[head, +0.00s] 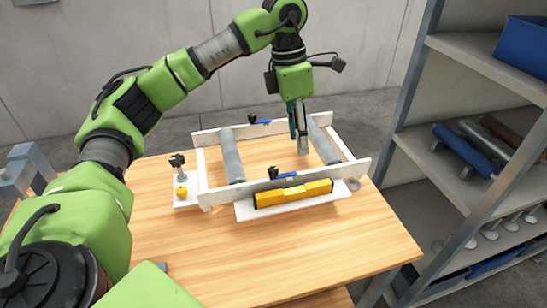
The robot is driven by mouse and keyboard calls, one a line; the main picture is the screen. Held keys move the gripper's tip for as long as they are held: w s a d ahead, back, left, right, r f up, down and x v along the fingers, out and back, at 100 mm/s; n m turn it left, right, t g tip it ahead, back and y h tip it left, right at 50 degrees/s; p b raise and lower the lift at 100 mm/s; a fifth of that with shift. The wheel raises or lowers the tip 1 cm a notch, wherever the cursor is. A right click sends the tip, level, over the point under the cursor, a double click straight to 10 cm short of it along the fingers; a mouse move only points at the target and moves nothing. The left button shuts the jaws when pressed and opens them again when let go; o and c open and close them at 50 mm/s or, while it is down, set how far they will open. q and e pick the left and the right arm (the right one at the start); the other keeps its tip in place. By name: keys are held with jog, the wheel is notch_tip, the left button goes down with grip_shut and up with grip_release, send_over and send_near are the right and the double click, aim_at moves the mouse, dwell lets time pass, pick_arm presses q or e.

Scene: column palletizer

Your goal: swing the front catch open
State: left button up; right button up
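The front catch (286,175) is a small blue bar with a black knob at its left end, on the near white rail (228,193) of a white frame on the wooden table. The bar lies roughly along the rail. A similar back catch (262,122) sits on the far rail. My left gripper (298,140) points down over the right half of the frame, behind and right of the front catch and apart from it. One finger looks dark green, the other part grey; whether it is open or holds something is unclear. My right gripper is not in view.
Grey cylinders lie at the frame's left (231,155) and right (325,145) sides. A yellow level (293,193) lies in front of the near rail. A white plate (187,200) with a black knob and yellow ball stands left. Shelves (460,60) stand right. The table front is clear.

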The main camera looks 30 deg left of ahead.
pick_arm(q)
notch_tip(320, 180, up, 2)
jog(key=y, duration=0.2)
send_over(273, 168)
jog(key=n, duration=0.1)
notch_tip(273, 168, down, 13)
jog(key=p, duration=0.3)
jog(key=shift+f, duration=0.1)
jog(key=shift+c, duration=0.4)
grip_shut()
